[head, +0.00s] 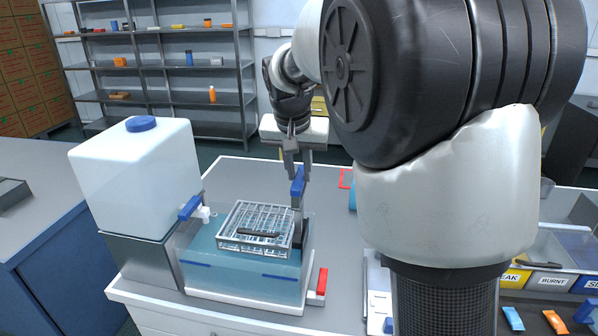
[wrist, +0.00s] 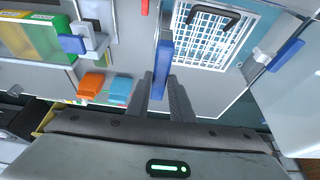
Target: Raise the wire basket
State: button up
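The wire basket (head: 225,232) is a silvery mesh tray at the clear tank (head: 215,270) of bluish liquid; I cannot tell how deep it sits. A dark bar-like piece (head: 258,233) lies in it. The basket (wrist: 207,50) also shows at the top right of the wrist view. An upright blue handle (head: 297,186) stands at the tank's right side, beside the basket. My gripper (head: 297,172) points down over this handle. In the wrist view the blue handle (wrist: 162,70) stands between my fingers (wrist: 160,92), which look apart, with a gap on the left.
A white container (head: 140,170) with a blue cap and a blue-handled tap (head: 190,207) stands left of the tank. A red piece (head: 321,281) is at the tank's front right. Labelled bins (head: 545,280) stand at the far right. The counter behind the tank is mostly clear.

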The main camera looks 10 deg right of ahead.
jog(key=o, duration=0.3)
jog(key=shift+r, duration=0.3)
jog(key=shift+o, duration=0.3)
jog(key=shift+f, duration=0.1)
jog(key=p+v, duration=0.1)
jog(key=v, duration=1.6)
jog(key=shift+s, duration=0.2)
